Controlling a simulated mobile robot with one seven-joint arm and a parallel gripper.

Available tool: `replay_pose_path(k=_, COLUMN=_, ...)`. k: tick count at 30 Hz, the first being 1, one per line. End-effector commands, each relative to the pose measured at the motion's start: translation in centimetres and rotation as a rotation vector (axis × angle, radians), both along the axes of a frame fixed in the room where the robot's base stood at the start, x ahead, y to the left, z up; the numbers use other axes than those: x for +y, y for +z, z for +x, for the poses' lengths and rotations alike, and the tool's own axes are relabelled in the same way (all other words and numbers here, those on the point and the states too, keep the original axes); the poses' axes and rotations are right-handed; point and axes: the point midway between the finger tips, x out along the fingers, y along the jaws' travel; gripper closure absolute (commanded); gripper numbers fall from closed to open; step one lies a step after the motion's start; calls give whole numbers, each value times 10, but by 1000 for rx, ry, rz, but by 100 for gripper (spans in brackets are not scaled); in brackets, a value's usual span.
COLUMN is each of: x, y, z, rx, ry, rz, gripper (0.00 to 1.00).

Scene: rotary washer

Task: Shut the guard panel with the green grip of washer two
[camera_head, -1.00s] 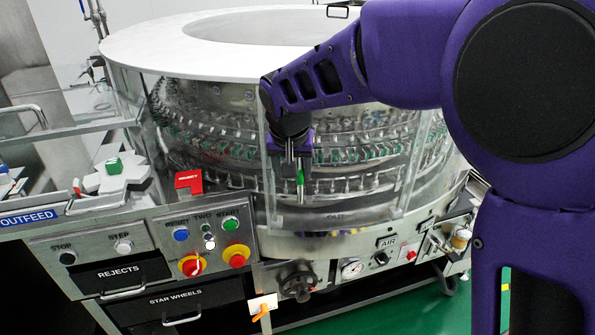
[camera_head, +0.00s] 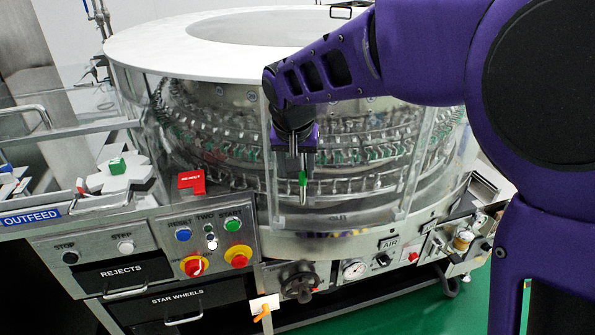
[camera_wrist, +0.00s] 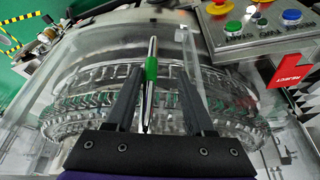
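The clear guard panel (camera_head: 390,205) hangs at the front of the round washer, under its white top ring. How far it stands out from the washer is hard to tell. Its upright bar handle carries a green grip (camera_head: 303,178), which also shows in the wrist view (camera_wrist: 151,68). My gripper (camera_head: 296,158) is at the handle, pointing down in the head view. In the wrist view my gripper (camera_wrist: 159,70) has its fingers apart, with the bar between them, nearer the left finger. A gap shows on the right side, so it is not clamped.
The control box marked TWO (camera_head: 208,240) stands left of the panel, with a red REJECT block (camera_head: 191,182) above it. A handwheel (camera_head: 299,284) and an AIR panel (camera_head: 388,244) are below. Green floor (camera_head: 450,312) is free at the lower right.

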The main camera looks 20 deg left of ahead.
Motion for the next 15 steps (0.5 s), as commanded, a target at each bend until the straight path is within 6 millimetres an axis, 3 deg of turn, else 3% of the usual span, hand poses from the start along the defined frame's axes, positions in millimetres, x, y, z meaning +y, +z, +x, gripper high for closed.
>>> replay_pose_path(k=1, x=1, y=15, z=-5, rx=-6, ry=3, rz=6, gripper=49)
replay_pose_path(k=6, x=-3, y=55, z=-20, rx=-6, ry=3, rz=7, gripper=49)
replay_pose_path(k=15, x=-11, y=116, z=-45, rx=-4, ry=2, rz=5, gripper=49)
